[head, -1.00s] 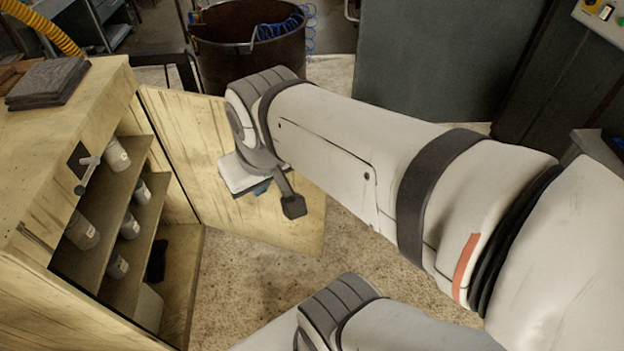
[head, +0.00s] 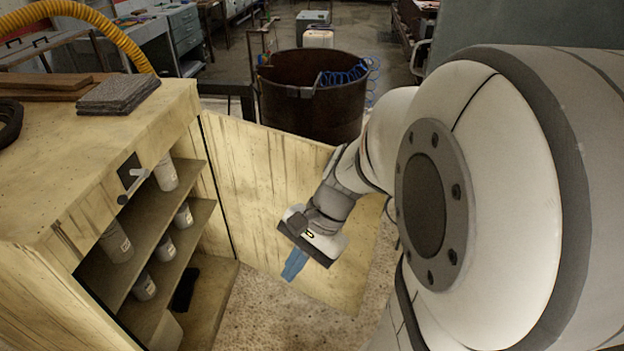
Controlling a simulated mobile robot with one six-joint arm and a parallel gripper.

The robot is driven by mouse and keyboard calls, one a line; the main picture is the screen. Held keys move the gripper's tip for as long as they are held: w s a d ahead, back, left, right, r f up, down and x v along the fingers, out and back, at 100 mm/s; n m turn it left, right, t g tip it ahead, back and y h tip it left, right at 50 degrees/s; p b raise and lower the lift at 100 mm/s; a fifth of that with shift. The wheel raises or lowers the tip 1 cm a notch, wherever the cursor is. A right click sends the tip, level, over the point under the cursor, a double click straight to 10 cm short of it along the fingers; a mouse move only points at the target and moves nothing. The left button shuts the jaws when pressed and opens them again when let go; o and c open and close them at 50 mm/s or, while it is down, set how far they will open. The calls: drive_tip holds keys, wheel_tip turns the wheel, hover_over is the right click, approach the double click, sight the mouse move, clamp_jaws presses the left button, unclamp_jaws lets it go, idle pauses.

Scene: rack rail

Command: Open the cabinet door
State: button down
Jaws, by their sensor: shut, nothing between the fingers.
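The wooden cabinet (head: 60,232) stands at the left of the head view. Its door (head: 262,165) is swung wide open, hinged at the far side of the opening, with its inner face towards me. My gripper (head: 291,272) is shut and empty, its blue fingers pointing down in front of the door's inner face. I cannot tell whether it touches the door. A dark latch plate with a small handle (head: 131,176) sits on the cabinet's front frame, above the opening. The door's outer face is hidden.
Shelves inside the cabinet hold several grey containers (head: 166,246). Dark folded cloth (head: 118,93) and boards lie on top. A rusty drum (head: 312,105) stands behind the door. My arm covers the right side. Bare floor (head: 262,315) shows before the opening.

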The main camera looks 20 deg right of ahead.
drive_tip(key=w+d+f+m+t+y+b, duration=0.2)
drive_tip(key=w+f+m+y+b, duration=0.3)
drive_tip(key=f+m, duration=0.45)
drive_tip(key=m+t+h+b, duration=1.3)
drive_tip(key=m+t, duration=0.4)
drive_tip(key=m, duration=1.7)
approach(370, 247)
drive_tip(key=w+a, duration=0.3)
drive_tip(key=w+d, duration=0.1)
drive_tip(key=d, duration=0.1)
drive_tip(key=w+d, duration=0.1)
drive_tip(key=shift+w+r+m+g, duration=0.25)
drive_tip(key=shift+w+g, duration=0.05)
drive_tip(key=shift+w+d, duration=0.35)
